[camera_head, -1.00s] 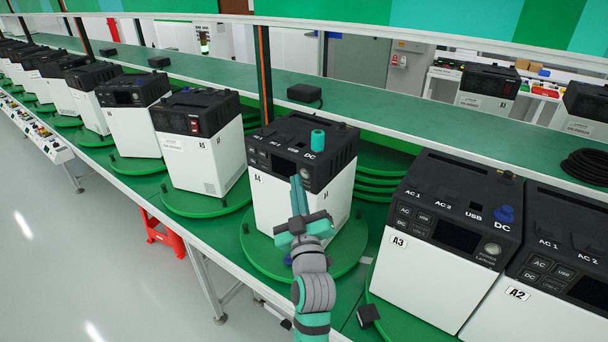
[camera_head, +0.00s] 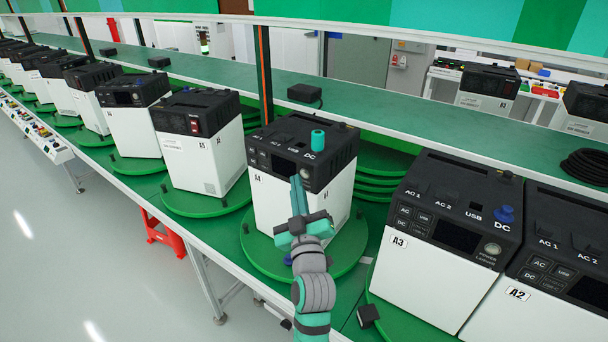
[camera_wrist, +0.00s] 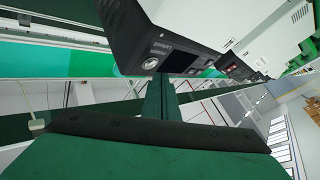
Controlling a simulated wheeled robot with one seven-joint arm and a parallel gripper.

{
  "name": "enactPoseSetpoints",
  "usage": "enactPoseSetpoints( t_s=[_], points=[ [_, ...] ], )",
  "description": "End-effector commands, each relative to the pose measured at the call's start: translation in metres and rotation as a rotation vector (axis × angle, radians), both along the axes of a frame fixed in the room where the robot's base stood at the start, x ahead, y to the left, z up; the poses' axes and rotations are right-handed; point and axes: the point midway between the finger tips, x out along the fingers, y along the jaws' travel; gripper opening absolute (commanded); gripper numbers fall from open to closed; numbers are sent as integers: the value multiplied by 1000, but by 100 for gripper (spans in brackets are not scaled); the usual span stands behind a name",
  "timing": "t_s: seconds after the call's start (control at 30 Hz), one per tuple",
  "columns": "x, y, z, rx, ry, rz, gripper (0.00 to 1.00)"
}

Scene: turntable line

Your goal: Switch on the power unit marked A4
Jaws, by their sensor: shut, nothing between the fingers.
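The power unit marked A4 (camera_head: 265,210) is a white box with a black top and control panel. It stands on a round green turntable (camera_head: 262,262). Its screen looks dark. A teal cap-like piece (camera_head: 318,140) stands on its top. My gripper (camera_head: 296,180) is shut and empty, its fingertips in front of the panel, just below the screen and power button area. In the wrist view the shut fingers (camera_wrist: 157,88) point at the panel. The round power button (camera_wrist: 152,63), under a POWER label, shows just beyond the tips. I cannot tell if they touch.
Unit A3 (camera_head: 415,285) stands close on the right, with A2 (camera_head: 500,315) beyond it. Unit A5 (camera_head: 200,170) stands to the left, with several more behind it. A green shelf (camera_head: 375,120) runs behind the units. The floor (camera_head: 80,270) at the left is clear.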

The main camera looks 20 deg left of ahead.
Motion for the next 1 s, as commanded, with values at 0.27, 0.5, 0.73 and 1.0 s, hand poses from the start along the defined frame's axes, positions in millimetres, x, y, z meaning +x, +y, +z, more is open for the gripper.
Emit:
enactPoseSetpoints(
  t_s=[0.27,0.5,0.73,1.0],
  points=[
    [0,0,0,0,0,0,0],
    [1,0,0,0,0,0,0],
    [7,-3,0,0,1,-1,0],
    [8,-3,0,0,0,0,0]
  ],
)
